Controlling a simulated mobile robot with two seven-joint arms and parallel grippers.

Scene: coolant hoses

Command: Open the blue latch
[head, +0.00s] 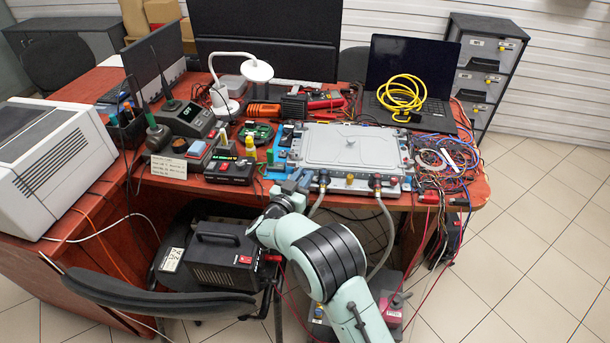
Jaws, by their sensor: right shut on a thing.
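A pale grey plate unit (345,150) lies on the red desk, with two hose connectors along its front edge. The left connector (323,178) has blue on it, and a grey hose (317,204) hangs from it. The right connector (376,181) is dark with a brassy part and has its own grey hose (388,225). My right gripper (304,179) is at the front left of the unit, right beside the left connector. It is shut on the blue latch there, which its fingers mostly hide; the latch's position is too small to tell. My left gripper is out of view.
A black power supply (232,169) and soldering gear crowd the desk to the left. A wire tangle (447,160) lies right of the unit. A laptop (411,80) with a coiled yellow cable stands behind. A black case (225,255) and chair back are below the desk edge.

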